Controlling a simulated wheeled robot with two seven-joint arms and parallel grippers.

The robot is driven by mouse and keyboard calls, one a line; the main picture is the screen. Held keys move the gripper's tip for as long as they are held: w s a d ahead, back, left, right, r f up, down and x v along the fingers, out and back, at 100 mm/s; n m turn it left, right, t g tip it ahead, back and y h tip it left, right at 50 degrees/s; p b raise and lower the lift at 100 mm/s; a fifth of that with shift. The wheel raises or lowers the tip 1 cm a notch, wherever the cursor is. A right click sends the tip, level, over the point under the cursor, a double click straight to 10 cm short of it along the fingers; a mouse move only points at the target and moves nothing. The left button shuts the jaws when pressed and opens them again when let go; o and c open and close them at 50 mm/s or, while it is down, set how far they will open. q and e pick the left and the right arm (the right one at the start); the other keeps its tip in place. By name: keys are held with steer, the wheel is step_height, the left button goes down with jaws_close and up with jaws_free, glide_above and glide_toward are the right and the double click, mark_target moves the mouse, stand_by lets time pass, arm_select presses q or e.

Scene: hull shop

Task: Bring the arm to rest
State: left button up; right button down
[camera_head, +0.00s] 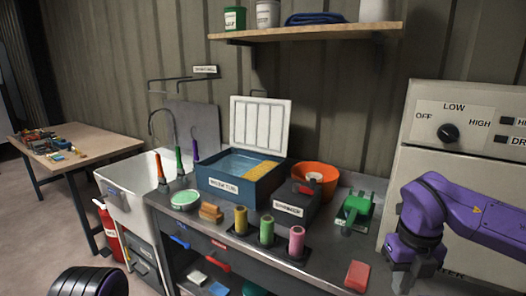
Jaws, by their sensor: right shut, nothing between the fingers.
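My right arm (480,222) is purple and comes in from the right edge, in front of the white machine with the dial. Its right gripper (404,283) is grey and points down beyond the right end of the workbench. The gripper is shut and empty, apart from the objects on the bench. My left gripper is not in view.
The bench (325,262) holds a blue tub (227,192) with its lid up, an orange bowl (315,180), a green tool (355,208), several coloured spools and a red block (357,275). The white machine (455,110) stands behind my right arm. A sink is left.

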steer(key=w+d+f+n+t+h, duration=0.1)
steer(key=w+f+n+t+h, duration=0.3)
steer(key=w+f+n, duration=0.15)
steer(key=s+a+f+n+t+b, duration=0.1)
steer(key=a+f+n+t, duration=0.1)
steer(key=f+n, duration=0.45)
steer(key=s+a+f+n+t, duration=0.1)
steer(key=s+f+n, duration=0.15)
steer(key=f, duration=0.65)
steer(key=s+a+f+n+y+b, duration=0.1)
steer(key=s+f+n, duration=0.75)
steer(key=f, duration=0.35)
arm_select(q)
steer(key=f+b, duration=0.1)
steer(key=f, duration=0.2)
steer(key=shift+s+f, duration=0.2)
arm_select(e)
steer(key=s+d+f+n+g, duration=0.2)
steer(key=s+f+n, duration=0.1)
steer(key=s, duration=0.5)
steer(key=s+d+f+n+g, duration=0.1)
steer(key=s+d+f+n, duration=0.2)
steer(key=s, duration=0.6)
steer(key=shift+s+d+f+n+g, duration=0.3)
steer(key=shift+f+g, duration=0.1)
steer(key=shift+f, duration=0.5)
steer(key=c, duration=1.8)
jaws_free()
